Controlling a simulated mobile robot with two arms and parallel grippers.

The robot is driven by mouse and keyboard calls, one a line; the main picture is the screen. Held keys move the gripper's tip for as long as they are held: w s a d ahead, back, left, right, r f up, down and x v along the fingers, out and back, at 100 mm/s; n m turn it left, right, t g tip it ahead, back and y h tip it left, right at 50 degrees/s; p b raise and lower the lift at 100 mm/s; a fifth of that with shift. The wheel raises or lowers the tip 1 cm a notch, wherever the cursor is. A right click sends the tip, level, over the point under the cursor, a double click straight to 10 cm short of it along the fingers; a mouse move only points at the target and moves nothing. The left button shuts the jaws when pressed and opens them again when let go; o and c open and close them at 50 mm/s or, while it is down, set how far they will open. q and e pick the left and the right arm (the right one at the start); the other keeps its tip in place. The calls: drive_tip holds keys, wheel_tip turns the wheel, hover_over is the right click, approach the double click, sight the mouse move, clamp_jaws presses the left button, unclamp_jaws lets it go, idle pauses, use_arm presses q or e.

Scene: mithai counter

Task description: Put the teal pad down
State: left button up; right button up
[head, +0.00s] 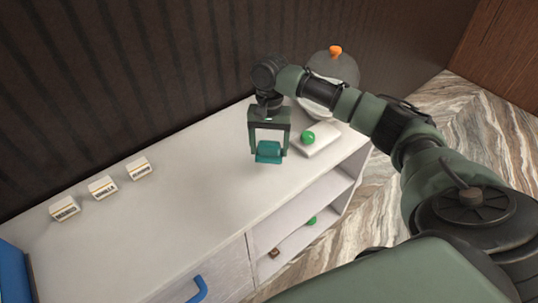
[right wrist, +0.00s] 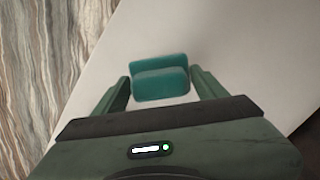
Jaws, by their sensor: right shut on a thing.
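The teal pad (head: 268,151) is a small block between the fingers of my right gripper (head: 268,150), over the white counter top (head: 190,185). My right gripper is shut on it and points down. In the right wrist view the teal pad (right wrist: 160,78) sits between the two green fingers, with the pale counter behind it. I cannot tell whether the pad touches the counter. My left gripper is not in view.
A white slab with a green ball (head: 308,137) lies right of the gripper, before a glass jar with an orange knob (head: 335,50). Small labelled boxes (head: 102,187) stand at left. The counter between is clear. Shelves below hold a green item (head: 311,221) and a brown one (head: 274,253).

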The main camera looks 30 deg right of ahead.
sight(269, 157)
wheel_tip(269, 157, down, 4)
drive_tip(key=shift+r, duration=0.25)
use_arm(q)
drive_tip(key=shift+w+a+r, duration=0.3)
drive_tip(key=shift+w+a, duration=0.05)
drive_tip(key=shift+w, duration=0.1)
use_arm(e)
drive_tip(key=shift+f, duration=0.5)
use_arm(q)
drive_tip(key=shift+p, duration=0.3)
use_arm(e)
drive_tip(key=o, duration=1.2)
drive_tip(key=shift+f, duration=0.1)
use_arm(q)
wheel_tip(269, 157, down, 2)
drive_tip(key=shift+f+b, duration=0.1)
drive_tip(key=shift+b, duration=1.05)
use_arm(e)
drive_tip(key=r, duration=0.8)
drive_tip(key=w+d+r, duration=0.1)
drive_tip(key=r, duration=0.3)
drive_tip(key=shift+r, duration=0.1)
